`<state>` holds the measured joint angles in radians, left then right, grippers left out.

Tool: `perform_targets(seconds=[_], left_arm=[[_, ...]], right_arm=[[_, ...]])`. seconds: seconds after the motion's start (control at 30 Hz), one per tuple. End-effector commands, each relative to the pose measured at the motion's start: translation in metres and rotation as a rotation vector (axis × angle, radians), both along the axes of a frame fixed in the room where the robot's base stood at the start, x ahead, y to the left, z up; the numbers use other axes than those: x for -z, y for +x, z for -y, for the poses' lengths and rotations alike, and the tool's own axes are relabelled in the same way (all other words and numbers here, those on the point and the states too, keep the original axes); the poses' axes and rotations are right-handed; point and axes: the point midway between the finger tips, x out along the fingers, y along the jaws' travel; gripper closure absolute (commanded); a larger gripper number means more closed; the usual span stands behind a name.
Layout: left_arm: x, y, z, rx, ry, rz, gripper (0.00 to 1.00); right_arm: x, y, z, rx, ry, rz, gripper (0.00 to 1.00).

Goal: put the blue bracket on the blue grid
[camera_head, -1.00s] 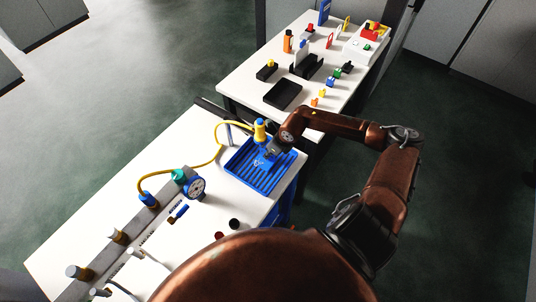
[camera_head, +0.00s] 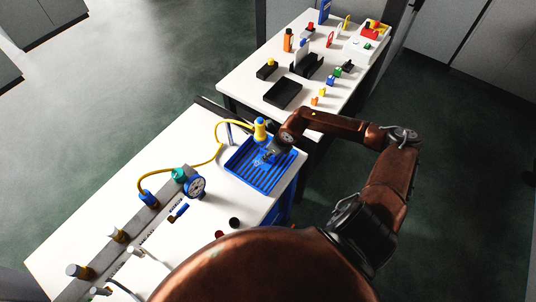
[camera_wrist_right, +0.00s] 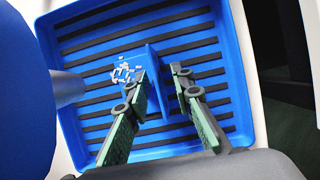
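The blue grid (camera_head: 250,178) is a blue tray with dark slots on the near white table; it fills much of the right wrist view (camera_wrist_right: 235,75). The blue bracket (camera_wrist_right: 156,70) shows there as a thin upright blue plate on the slots, near the tray's middle. My right gripper (camera_head: 268,155) is low over the grid. In the wrist view its fingers (camera_wrist_right: 162,82) are apart, one on each side of the bracket, with a visible gap at the right finger. Contact at the left finger is unclear. My left gripper is not in view.
A yellow-topped nozzle (camera_head: 260,130) with a yellow hose stands at the grid's back edge. A dial gauge (camera_head: 195,187) stands to the left. A large blue form (camera_wrist_right: 25,85) fills the wrist view's left side. The far table (camera_head: 245,82) holds several small parts.

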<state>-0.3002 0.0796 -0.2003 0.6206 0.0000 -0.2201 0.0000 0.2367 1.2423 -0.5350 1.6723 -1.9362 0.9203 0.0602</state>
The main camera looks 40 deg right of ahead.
Motion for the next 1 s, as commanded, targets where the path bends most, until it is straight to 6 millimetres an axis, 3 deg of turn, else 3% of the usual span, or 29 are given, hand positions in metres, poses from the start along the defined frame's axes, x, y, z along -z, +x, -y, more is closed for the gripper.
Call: perform_targets(seconds=[0.17, 0.6, 0.8, 1.0], left_arm=[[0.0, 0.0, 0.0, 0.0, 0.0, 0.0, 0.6], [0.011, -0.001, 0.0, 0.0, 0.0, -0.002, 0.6], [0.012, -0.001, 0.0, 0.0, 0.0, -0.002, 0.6], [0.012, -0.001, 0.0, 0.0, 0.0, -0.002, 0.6]], right_arm=[[-0.014, -0.004, 0.003, -0.001, -0.003, 0.002, 0.78], [-0.093, -0.037, 0.013, -0.003, -0.005, -0.001, 0.78], [-0.11, -0.043, 0.014, -0.001, -0.002, -0.001, 0.78], [-0.114, -0.044, 0.015, 0.0, 0.0, 0.0, 0.78]])
